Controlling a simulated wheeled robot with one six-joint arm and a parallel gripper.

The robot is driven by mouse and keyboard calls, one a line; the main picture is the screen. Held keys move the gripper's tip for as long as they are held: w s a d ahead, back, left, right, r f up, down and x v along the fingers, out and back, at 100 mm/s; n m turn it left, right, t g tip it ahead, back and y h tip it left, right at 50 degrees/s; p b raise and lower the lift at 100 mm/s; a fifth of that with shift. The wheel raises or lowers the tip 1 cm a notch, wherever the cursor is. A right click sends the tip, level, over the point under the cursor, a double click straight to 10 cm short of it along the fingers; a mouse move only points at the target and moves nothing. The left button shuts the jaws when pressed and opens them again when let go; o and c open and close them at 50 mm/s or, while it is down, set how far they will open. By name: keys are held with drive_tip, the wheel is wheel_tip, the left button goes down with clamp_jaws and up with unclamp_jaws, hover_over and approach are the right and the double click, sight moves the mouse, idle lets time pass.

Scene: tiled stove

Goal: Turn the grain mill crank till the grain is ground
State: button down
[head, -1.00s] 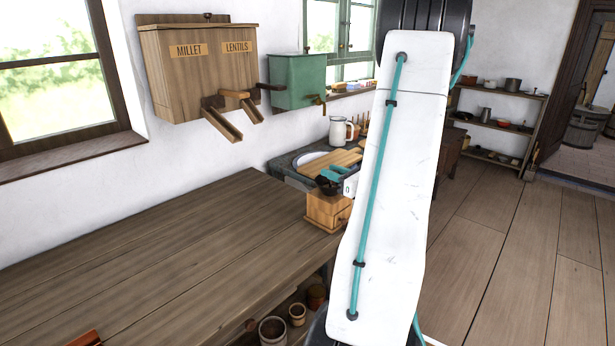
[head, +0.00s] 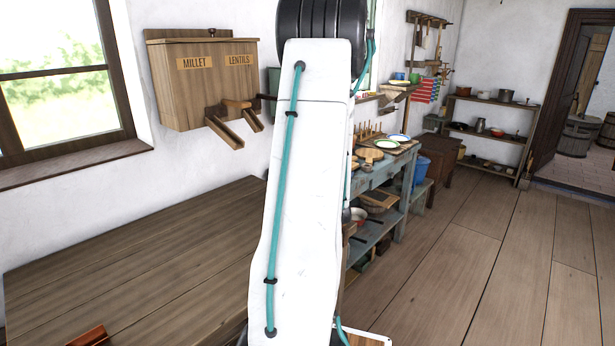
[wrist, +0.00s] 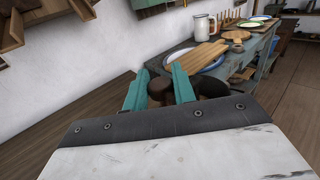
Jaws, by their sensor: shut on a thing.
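In the wrist view, my gripper (wrist: 159,84) has its two teal fingers on either side of a round brown knob (wrist: 160,98), which I take for the mill's crank handle, and is closed on it. A dark rounded part (wrist: 212,84), perhaps the mill's hopper, shows just right of the fingers. In the head view my white arm hides the gripper and the grain mill. The grain and how far it is ground cannot be seen.
The wooden table (head: 130,265) is mostly bare. A wooden bin (head: 205,85) marked MILLET and LENTILS hangs on the wall above it. A blue-grey side table (head: 372,185) with plates and boards stands beyond my arm. Floor is free at the right (head: 500,260).

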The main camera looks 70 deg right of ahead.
drive_tip(key=shift+s+d+g, duration=0.1)
drive_tip(key=shift+s+g, duration=0.05)
drive_tip(key=shift+g, duration=0.15)
drive_tip(key=c, duration=1.2)
unclamp_jaws()
drive_tip(key=v, duration=0.7)
drive_tip(key=shift+a+f, duration=0.15)
drive_tip(key=shift+a, duration=0.3)
